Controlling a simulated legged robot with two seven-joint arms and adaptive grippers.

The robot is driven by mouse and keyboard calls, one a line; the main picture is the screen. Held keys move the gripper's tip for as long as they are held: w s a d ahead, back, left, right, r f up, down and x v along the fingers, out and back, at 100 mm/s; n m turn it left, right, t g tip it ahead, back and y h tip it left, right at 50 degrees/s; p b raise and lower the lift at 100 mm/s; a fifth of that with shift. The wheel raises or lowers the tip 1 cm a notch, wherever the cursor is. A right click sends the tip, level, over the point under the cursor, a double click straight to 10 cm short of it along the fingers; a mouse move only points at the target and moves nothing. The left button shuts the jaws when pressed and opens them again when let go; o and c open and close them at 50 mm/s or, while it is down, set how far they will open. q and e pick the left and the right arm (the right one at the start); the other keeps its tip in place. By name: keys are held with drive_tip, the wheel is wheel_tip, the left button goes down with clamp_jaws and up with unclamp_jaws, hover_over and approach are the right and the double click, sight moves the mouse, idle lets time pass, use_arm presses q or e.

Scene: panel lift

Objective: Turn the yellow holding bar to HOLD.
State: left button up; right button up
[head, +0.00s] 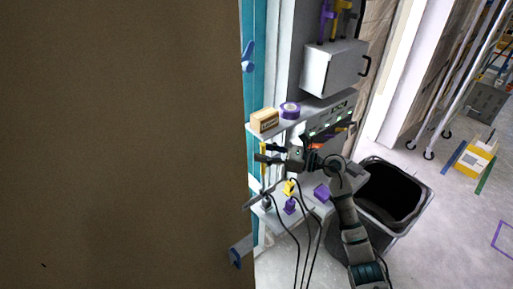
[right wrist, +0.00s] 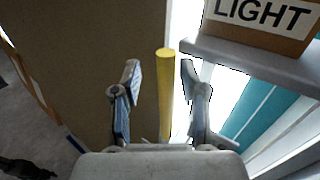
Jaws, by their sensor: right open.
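The yellow holding bar (right wrist: 165,95) stands upright in the right wrist view, between the two open fingers of my right gripper (right wrist: 161,100), with gaps on both sides. In the head view a short part of the yellow bar (head: 263,154) shows beside the large brown panel's edge, partly hidden by my right gripper (head: 268,153). No HOLD marking is readable. My left gripper does not show in either view.
The large brown panel (head: 120,140) fills the left side. A shelf (head: 310,112) above the gripper carries a box (head: 264,121) marked LIGHT and a purple tape roll (head: 290,110). A black bin (head: 395,190) stands to the right.

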drive_tip(key=shift+w+a, duration=0.3)
drive_tip(key=shift+a, duration=0.1)
drive_tip(key=shift+w+d, duration=0.1)
drive_tip(key=shift+w+d+f, duration=0.1)
drive_tip(key=shift+d, duration=0.65)
drive_tip(key=shift+a, duration=0.7)
drive_tip(key=c, duration=0.6)
drive_tip(key=shift+a, duration=0.3)
clamp_jaws()
drive_tip(key=shift+a, duration=0.1)
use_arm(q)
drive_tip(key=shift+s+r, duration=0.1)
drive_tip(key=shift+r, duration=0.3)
